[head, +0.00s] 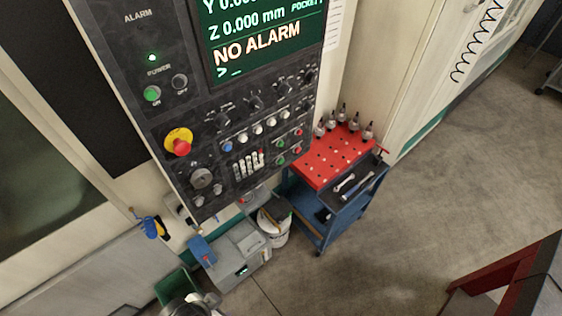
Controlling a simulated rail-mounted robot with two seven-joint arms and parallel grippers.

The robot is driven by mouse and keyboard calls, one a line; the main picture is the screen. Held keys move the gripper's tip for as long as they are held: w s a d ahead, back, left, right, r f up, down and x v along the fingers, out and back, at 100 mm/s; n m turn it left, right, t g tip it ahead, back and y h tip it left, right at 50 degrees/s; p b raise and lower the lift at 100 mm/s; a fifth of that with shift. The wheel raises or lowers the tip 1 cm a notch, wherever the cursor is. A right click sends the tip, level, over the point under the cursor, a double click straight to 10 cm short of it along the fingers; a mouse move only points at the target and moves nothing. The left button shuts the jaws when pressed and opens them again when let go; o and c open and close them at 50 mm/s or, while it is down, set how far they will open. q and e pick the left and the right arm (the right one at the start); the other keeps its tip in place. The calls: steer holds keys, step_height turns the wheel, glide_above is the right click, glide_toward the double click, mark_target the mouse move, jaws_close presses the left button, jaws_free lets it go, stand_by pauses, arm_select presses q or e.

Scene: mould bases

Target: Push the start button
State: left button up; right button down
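The dark control panel (190,125) of the machine fills the upper left and middle of the head view, tilted in the picture. Its lower right part carries small green buttons (280,160) and red buttons (297,149); their labels are too small to read, so I cannot tell which one is start. A larger green button (152,94) sits at the left under the word POWER, beside a dark one. The screen (262,38) reads NO ALARM. Neither of my grippers shows in this view, and nothing covers the panel's buttons.
A red emergency stop knob (180,146) on a yellow ring sits at the panel's left. A blue cart (345,222) with a red top (330,160) holding several tool holders stands right of the panel. A white bucket (275,234) stands below. Floor at right is mostly clear.

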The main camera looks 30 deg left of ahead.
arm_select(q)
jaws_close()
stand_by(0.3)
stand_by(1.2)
